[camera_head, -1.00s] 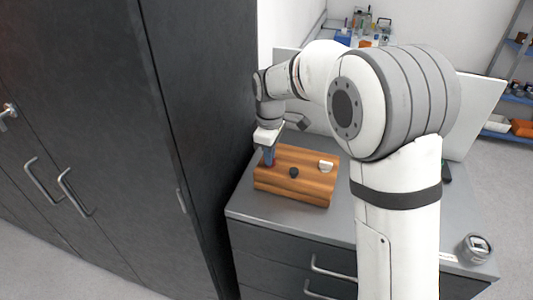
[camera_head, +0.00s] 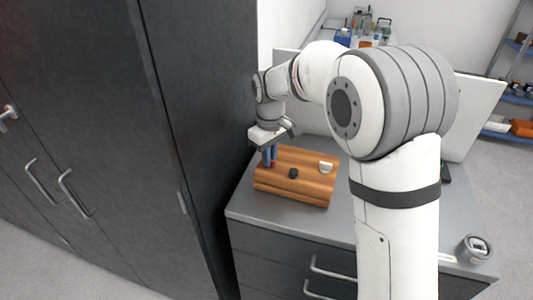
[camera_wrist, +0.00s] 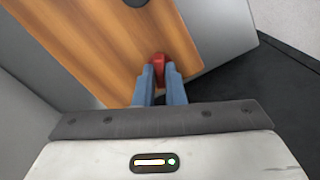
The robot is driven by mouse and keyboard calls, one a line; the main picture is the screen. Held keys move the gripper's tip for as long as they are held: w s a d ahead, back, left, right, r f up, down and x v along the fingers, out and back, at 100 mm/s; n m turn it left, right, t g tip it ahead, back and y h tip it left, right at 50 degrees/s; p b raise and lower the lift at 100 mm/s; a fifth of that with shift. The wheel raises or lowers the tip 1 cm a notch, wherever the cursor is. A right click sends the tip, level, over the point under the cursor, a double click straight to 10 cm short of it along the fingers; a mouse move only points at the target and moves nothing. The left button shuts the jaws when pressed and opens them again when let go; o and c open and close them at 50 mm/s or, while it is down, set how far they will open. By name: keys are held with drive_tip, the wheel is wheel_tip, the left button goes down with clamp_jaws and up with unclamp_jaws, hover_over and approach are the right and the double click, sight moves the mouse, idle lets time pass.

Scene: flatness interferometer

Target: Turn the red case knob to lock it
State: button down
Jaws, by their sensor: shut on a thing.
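The red knob (camera_wrist: 158,61) sits on top of the wooden case (camera_head: 310,183), near one end. In the wrist view it shows between and just beyond my blue fingertips. My gripper (camera_head: 270,156) points down over the left end of the case and is shut on the red knob; in the wrist view my gripper (camera_wrist: 160,77) has a finger on each side of it. The wooden case also fills the upper left of the wrist view (camera_wrist: 85,45). In the head view the fingers hide most of the knob.
A black knob (camera_head: 294,173) and a white knob (camera_head: 325,167) stand on the same case. The case rests on a grey cabinet top (camera_head: 270,213). A tall dark cabinet (camera_head: 190,130) stands close on the left. A round grey device (camera_head: 474,248) lies at the front right.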

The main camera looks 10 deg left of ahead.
drive_tip(key=m, duration=1.2)
drive_tip(key=shift+p, duration=0.3)
idle(0.4)
drive_tip(key=c, duration=1.5)
unclamp_jaws()
wheel_tip(320, 180, up, 8)
drive_tip(key=shift+f, duration=0.1)
